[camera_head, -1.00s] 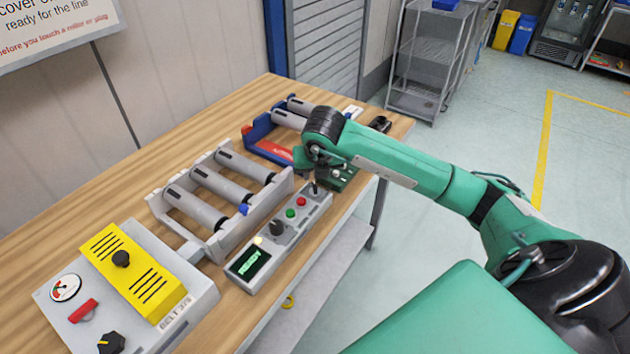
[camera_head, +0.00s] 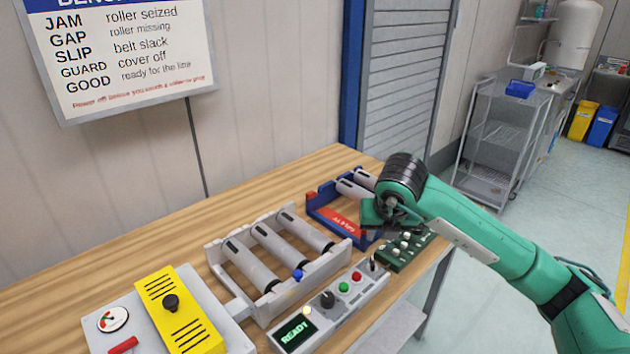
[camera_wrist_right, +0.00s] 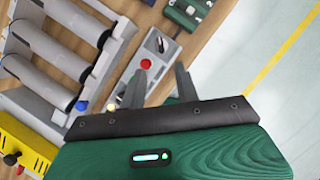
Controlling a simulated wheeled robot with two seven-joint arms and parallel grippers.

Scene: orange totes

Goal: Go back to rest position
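My right gripper (camera_head: 385,214) is above the far right part of the bench, beside the blue tray and over the green board. Its fingers are hidden in the head view. In the right wrist view, its two grey fingers (camera_wrist_right: 160,88) stand apart with nothing between them, above the control panel. The panel (camera_head: 335,309) has a screen reading READY, a knob, green and red buttons and a small lever. It also shows in the right wrist view (camera_wrist_right: 138,70). My left gripper is in neither view.
A grey roller frame (camera_head: 262,302) with three rollers stands behind the panel. A yellow guard (camera_head: 180,312) is at the left. A blue tray (camera_head: 322,213) holds rollers and a red label. A green board (camera_head: 410,251) lies near the bench edge. Open floor is at the right.

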